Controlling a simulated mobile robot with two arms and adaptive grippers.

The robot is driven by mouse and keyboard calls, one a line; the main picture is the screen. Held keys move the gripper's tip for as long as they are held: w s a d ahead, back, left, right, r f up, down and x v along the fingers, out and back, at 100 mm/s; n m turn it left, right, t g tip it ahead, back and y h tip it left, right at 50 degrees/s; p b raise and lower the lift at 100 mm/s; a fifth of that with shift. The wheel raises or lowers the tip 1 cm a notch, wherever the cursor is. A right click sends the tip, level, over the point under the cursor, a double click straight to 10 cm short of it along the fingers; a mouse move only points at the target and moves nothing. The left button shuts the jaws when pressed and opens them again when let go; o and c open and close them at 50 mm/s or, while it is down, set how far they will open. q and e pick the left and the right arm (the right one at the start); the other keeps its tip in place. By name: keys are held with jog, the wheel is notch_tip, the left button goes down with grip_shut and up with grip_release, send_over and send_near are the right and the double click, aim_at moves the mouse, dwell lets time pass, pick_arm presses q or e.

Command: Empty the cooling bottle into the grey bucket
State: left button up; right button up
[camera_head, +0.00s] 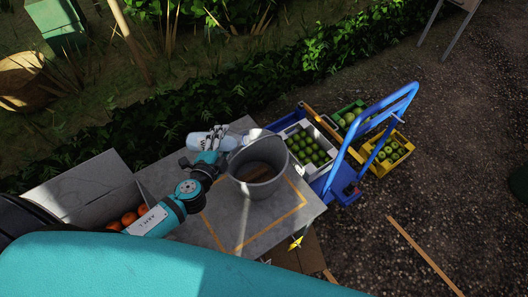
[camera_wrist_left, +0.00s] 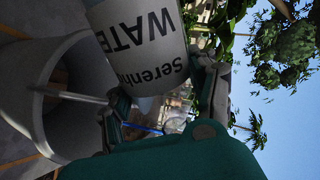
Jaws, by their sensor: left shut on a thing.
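My left gripper (camera_head: 214,138) is shut on the cooling bottle (camera_head: 198,142), a pale bottle lying nearly on its side in the head view. In the left wrist view the bottle (camera_wrist_left: 145,40) shows a white label with "WATE" and "Serenh" upside down, between the fingers (camera_wrist_left: 165,95). The grey bucket (camera_head: 262,190) stands upright on the grey table, just right of the bottle. In the left wrist view the bucket (camera_wrist_left: 80,130) is at the left, apart from the bottle. No flowing water is visible. My right gripper is not in view.
The grey table (camera_head: 205,225) has an orange outline. Oranges (camera_head: 130,217) lie at its left. A blue trolley (camera_head: 375,110) and fruit crates, including a white crate (camera_head: 322,168) of green fruit, stand at right. A hedge (camera_head: 150,125) runs behind.

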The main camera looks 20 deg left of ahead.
aim_at(230, 136)
pick_arm(q)
jog(key=shift+d+r+p, duration=0.15)
jog(key=shift+r+p, duration=0.1)
jog(key=shift+p, duration=0.1)
jog(key=shift+w+d+r+m+p, duration=0.15)
jog(key=shift+d+r+m+p, duration=0.4)
jog(key=shift+p, duration=0.35)
jog(key=shift+f+m+y+p, duration=0.15)
jog(key=shift+m+y+p, duration=0.15)
jog(key=shift+m+y, duration=0.35)
dwell(1.3)
jog(key=shift+d+r+m+y+p, duration=0.2)
jog(key=shift+r+m+p, duration=0.35)
jog(key=shift+p, duration=0.1)
jog(key=shift+d+r+m+y+p, duration=0.15)
jog(key=shift+r+m+p, duration=0.25)
jog(key=shift+m+p, duration=0.2)
dwell(1.5)
